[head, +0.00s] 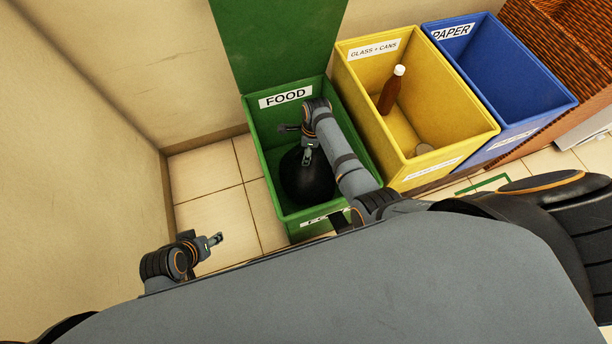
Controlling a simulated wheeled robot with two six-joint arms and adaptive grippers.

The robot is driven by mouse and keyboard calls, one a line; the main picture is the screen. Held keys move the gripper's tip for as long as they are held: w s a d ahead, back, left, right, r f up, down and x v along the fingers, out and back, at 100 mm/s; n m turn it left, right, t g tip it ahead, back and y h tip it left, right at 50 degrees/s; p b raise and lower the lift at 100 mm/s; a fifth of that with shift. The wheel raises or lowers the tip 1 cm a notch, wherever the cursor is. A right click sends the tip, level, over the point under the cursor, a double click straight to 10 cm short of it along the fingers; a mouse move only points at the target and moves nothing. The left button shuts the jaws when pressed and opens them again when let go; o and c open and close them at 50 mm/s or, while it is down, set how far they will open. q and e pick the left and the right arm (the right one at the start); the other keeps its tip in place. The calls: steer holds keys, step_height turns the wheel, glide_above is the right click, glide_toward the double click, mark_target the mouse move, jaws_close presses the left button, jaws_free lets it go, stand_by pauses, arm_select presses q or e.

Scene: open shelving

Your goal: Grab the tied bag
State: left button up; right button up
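A black bag (306,184) sits low inside the green bin labelled FOOD (262,160). It looks rounded and full; its top is partly hidden by my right gripper, so I cannot see the tie. My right arm reaches over the bin's right wall, and my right gripper (305,150) points down at the bag's upper part. I cannot tell whether it touches the bag or how far its fingers are apart. My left gripper (216,239) is outside the bin, to its left, above the floor tiles. It holds nothing that I can see.
The bin's green lid (275,40) stands open at the back. A yellow bin (440,155) with a brown bottle (391,91) and a blue PAPER bin (520,112) stand to the right. A beige wall (85,130) bounds the left. Tiled floor is free left of the green bin.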

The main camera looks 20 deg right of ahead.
steer(key=shift+f, duration=0.35)
steer(key=shift+a, duration=0.1)
jaws_close()
steer(key=shift+r, duration=0.15)
